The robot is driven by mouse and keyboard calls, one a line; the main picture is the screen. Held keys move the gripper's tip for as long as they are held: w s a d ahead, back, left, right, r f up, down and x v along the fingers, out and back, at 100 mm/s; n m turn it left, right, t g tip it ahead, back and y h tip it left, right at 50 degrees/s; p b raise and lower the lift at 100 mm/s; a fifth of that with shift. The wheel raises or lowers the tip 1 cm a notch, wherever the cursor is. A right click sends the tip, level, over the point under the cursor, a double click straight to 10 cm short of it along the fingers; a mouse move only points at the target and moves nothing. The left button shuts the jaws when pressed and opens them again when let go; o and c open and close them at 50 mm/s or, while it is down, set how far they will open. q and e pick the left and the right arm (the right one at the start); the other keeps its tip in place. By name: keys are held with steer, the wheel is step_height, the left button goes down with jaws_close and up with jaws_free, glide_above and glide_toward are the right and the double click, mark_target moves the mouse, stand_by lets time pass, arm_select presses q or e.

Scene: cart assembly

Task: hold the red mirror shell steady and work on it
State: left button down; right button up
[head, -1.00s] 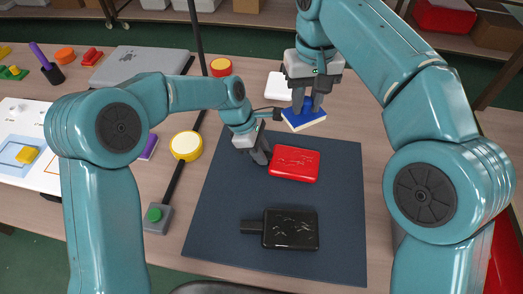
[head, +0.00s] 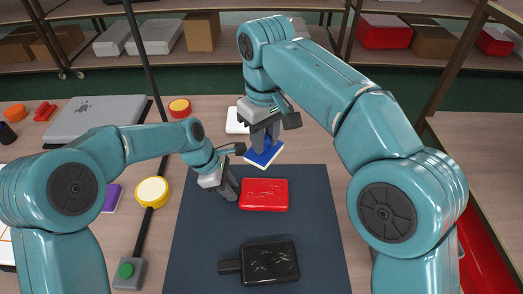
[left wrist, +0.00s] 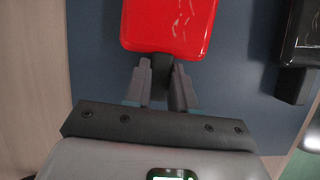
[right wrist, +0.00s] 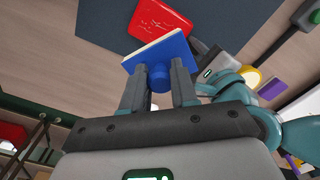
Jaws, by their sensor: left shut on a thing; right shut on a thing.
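The red mirror shell (head: 264,194) lies on the dark mat (head: 200,262) with pale scratch-like marks on its face. My left gripper (head: 231,190) is at its left end. In the left wrist view the fingers (left wrist: 161,88) are shut on the dark stem of the red shell (left wrist: 170,25). My right gripper (head: 265,140) is above and behind the shell, shut on a blue block with a white underside (head: 262,158). In the right wrist view the fingers (right wrist: 158,85) grip the block's round blue knob (right wrist: 158,76). The block is held apart from the shell.
A black mirror shell (head: 271,263) lies on the mat's front part. A white block (head: 237,121) stands behind the mat. A grey case (head: 95,120) is further back.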

mark_target(265, 154)
step_height(265, 154, down, 5)
steer(key=n, duration=1)
steer(key=shift+s+d+f+n, duration=0.1)
steer(key=shift+f+n, duration=0.65)
steer(key=shift+f, duration=0.85)
steer(key=shift+a+f+n, duration=0.1)
steer(key=shift+f+n, duration=0.6)
steer(key=shift+f, duration=0.85)
steer(key=shift+s+d+f+n, duration=0.1)
steer(key=shift+f+n, duration=0.65)
steer(key=shift+f, duration=0.85)
steer(key=shift+d+f, duration=0.2)
steer(key=shift+d, duration=0.05)
jaws_close()
steer(key=shift+d, duration=1.75)
steer(key=a, duration=0.4)
step_height(265, 154, up, 8)
steer(key=shift+w, duration=0.1)
